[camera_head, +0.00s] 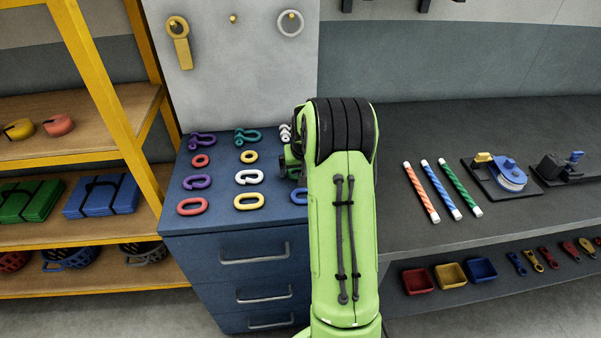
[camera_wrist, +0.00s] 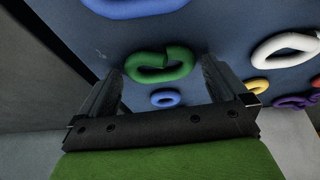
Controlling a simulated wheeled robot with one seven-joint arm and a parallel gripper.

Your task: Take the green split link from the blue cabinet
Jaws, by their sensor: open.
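The green split link (camera_wrist: 158,65) lies flat on the dark blue top of the blue cabinet (camera_head: 226,244). In the wrist view it sits between the two fingers of my gripper (camera_wrist: 163,72), with a gap on each side. My gripper is open and empty. In the head view my green arm reaches over the cabinet's right part and hides the green split link and the fingers.
Beside it are a blue link (camera_wrist: 130,6), a small blue ring (camera_wrist: 165,98) and a white split link (camera_wrist: 284,47). Purple, red and yellow links (camera_head: 249,201) lie to the left. A yellow-framed shelf (camera_head: 100,75) stands left, a dark bench (camera_head: 540,215) right.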

